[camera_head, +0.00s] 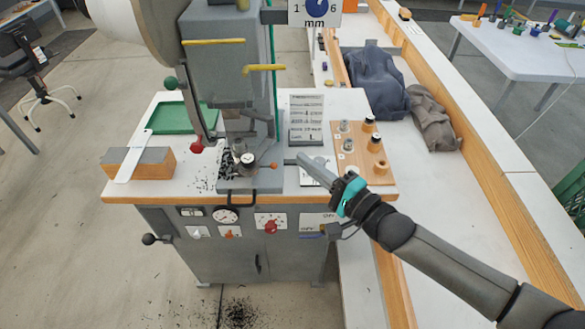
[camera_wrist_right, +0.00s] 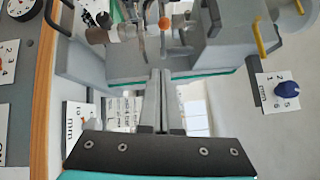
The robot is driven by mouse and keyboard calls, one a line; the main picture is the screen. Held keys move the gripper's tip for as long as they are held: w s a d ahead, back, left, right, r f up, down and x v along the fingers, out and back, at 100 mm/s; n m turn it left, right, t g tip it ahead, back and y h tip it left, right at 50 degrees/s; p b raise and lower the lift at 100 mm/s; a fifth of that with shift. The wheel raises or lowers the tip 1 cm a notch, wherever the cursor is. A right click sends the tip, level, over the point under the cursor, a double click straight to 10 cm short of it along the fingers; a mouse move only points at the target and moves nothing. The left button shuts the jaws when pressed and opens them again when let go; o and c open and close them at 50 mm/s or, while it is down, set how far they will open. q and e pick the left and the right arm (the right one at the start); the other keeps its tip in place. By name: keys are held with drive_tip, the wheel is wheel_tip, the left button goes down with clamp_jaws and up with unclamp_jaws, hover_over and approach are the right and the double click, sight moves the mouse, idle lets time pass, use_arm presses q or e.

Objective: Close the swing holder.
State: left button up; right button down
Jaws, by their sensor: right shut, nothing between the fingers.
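What looks like the swing holder (camera_head: 246,169) is a small grey metal piece on the press bed, with a short arm ending in an orange knob (camera_head: 274,166) that points right. I cannot tell how far it is swung. My right gripper (camera_head: 300,158) is shut and empty, to the right of the orange knob and apart from it. In the right wrist view, the closed fingers (camera_wrist_right: 160,76) point toward the press, and an orange knob (camera_wrist_right: 165,23) shows beyond them. My left gripper is not in view.
The grey press column (camera_head: 215,65) rises behind the holder. A green tray (camera_head: 182,118) and a wooden block (camera_head: 138,163) are at left. A wooden board with pegs (camera_head: 362,165) is at right, and a stepped label stand (camera_head: 306,120) is behind. Dark scraps lie around the bed.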

sight(258, 153)
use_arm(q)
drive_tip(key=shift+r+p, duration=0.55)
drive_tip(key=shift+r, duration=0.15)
use_arm(e)
drive_tip(key=shift+s+a+r, duration=0.2)
drive_tip(key=shift+s+a, duration=0.35)
drive_tip(key=shift+a, duration=0.25)
drive_tip(key=shift+s+a+r, duration=0.15)
drive_tip(key=shift+s+a, duration=0.4)
drive_tip(key=shift+a, duration=0.25)
use_arm(q)
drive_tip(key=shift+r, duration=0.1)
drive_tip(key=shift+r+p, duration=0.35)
drive_tip(key=shift+p, duration=0.1)
use_arm(e)
drive_tip(key=shift+s+a+m+t+h, duration=0.15)
drive_tip(key=shift+a+m+t+h, duration=0.15)
drive_tip(key=shift+m, duration=0.1)
